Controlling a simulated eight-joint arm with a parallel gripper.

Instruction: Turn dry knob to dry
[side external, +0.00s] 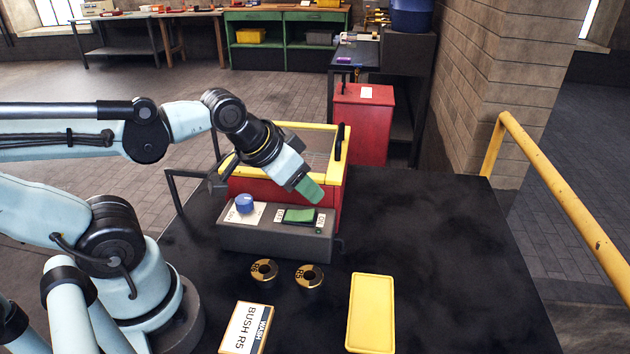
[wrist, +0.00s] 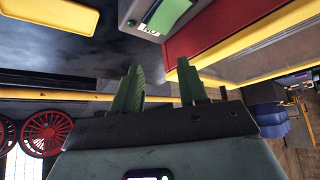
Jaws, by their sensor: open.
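A blue knob (side external: 244,203) stands on a white label plate at the left of a grey control box (side external: 268,238). A green rocker switch (side external: 299,215) sits to its right on the same box. My gripper (side external: 311,190) is above the right part of the box, to the right of the knob and apart from it. In the wrist view, the two green fingers of my gripper (wrist: 157,85) are spread with nothing between them. The switch (wrist: 170,14) shows at the top of the wrist view. The knob is not visible there, and its marking is too small to read.
A red and yellow machine (side external: 335,190) stands directly behind the box. Two brass bushings (side external: 264,271), a label card reading BUSH (side external: 246,328) and a yellow tray (side external: 371,312) lie in front. The black table (side external: 430,240) is clear on the right. A yellow rail (side external: 560,185) stands beyond its edge.

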